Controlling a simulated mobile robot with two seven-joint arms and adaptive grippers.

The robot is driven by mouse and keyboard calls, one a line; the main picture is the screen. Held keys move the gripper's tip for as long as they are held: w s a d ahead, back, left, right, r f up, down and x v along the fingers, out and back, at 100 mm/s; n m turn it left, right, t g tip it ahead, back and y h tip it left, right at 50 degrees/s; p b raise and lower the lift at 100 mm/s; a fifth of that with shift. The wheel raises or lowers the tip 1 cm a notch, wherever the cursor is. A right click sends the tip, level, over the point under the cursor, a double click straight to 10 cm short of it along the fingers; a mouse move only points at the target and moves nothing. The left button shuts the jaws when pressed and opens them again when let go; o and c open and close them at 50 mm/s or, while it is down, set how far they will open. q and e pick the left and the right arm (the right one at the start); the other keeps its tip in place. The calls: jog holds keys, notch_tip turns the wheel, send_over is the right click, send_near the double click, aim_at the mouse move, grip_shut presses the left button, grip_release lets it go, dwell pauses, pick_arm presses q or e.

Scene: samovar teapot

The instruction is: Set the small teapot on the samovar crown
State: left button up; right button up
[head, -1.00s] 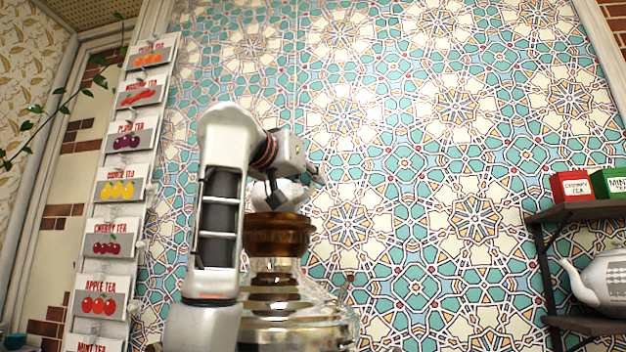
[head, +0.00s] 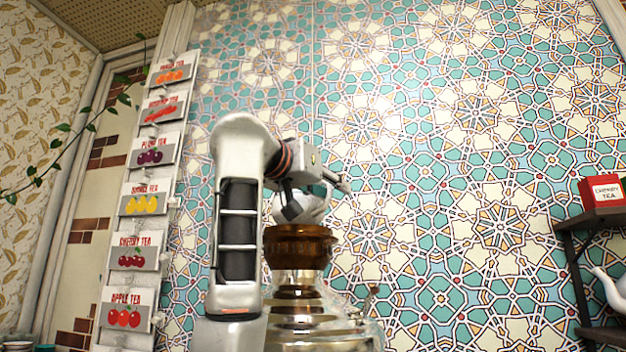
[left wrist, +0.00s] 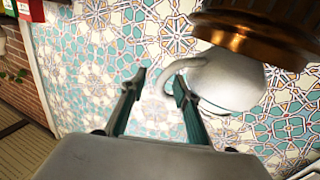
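The small white teapot (head: 312,206) is at the top of the samovar's brown crown (head: 298,250) in the head view and appears to rest on it. My left gripper (head: 316,197) is at the teapot, partly covering it. In the left wrist view, where the scene is upside down, the teapot (left wrist: 228,80) meets the crown (left wrist: 262,35). The left gripper's fingers (left wrist: 158,85) stand apart there, with the teapot's curved handle close to the right-hand finger. I cannot tell whether that finger touches the handle. My right gripper is not in view.
The metal samovar body (head: 305,322) stands below the crown, partly behind my left arm. A shelf (head: 592,218) at right holds a red tea box (head: 603,194), and a larger white teapot (head: 612,290) is below. Tea cards (head: 138,255) hang at left. The tiled wall is behind.

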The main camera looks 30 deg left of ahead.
pick_arm(q)
jog(key=s, duration=1)
jog(key=shift+s+a, duration=0.25)
jog(key=shift+a, duration=0.15)
